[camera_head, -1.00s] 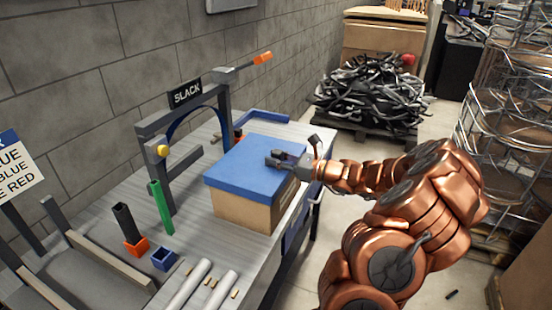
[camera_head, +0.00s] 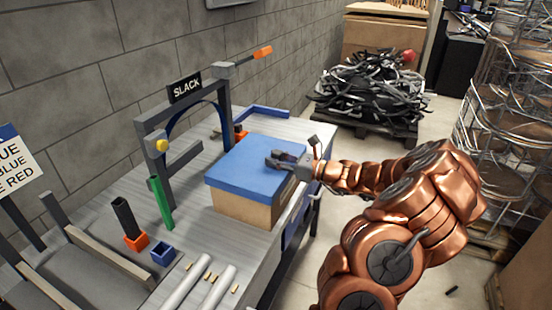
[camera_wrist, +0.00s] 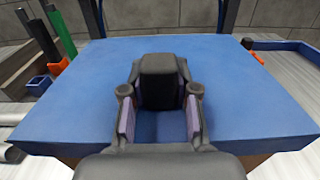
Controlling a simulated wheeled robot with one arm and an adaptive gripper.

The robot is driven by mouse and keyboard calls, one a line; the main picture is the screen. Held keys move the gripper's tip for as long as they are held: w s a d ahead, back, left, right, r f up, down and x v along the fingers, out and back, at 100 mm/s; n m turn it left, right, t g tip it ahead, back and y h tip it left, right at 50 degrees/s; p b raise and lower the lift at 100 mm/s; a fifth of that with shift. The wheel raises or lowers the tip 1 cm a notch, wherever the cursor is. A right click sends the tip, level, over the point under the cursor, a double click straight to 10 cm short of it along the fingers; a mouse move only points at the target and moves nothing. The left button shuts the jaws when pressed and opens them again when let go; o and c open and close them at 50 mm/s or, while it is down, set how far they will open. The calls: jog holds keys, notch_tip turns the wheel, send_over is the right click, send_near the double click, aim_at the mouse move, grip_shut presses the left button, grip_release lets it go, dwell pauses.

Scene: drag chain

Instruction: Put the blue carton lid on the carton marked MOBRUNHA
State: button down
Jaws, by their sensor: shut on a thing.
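The blue carton lid (camera_head: 250,160) sits over the top of a brown cardboard carton (camera_head: 243,209) on the workbench. It also fills most of the wrist view (camera_wrist: 80,100). My gripper (camera_head: 274,159) is at the lid's right side, seen from the head. In the wrist view my gripper (camera_wrist: 161,100) has its fingers around a dark block on top of the lid, probably its handle, and is shut on it. The carton's marking cannot be read. Whether the lid is fully seated cannot be told.
A grey frame with a SLACK sign (camera_head: 186,88) stands behind the carton. A green post (camera_head: 160,203), an orange holder (camera_head: 136,241) and a small blue box (camera_head: 163,253) are to the left. White tubes (camera_head: 187,282) lie in front. A pallet of black chains (camera_head: 372,90) is beyond the bench.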

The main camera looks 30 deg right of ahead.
jog(key=shift+f+b, duration=0.3)
jog(key=shift+f, duration=0.55)
jog(key=c, duration=0.8)
grip_release()
jog(key=shift+s, duration=0.15)
jog(key=v, duration=1.1)
jog(key=shift+s+d, duration=0.25)
jog(key=shift+s, duration=0.1)
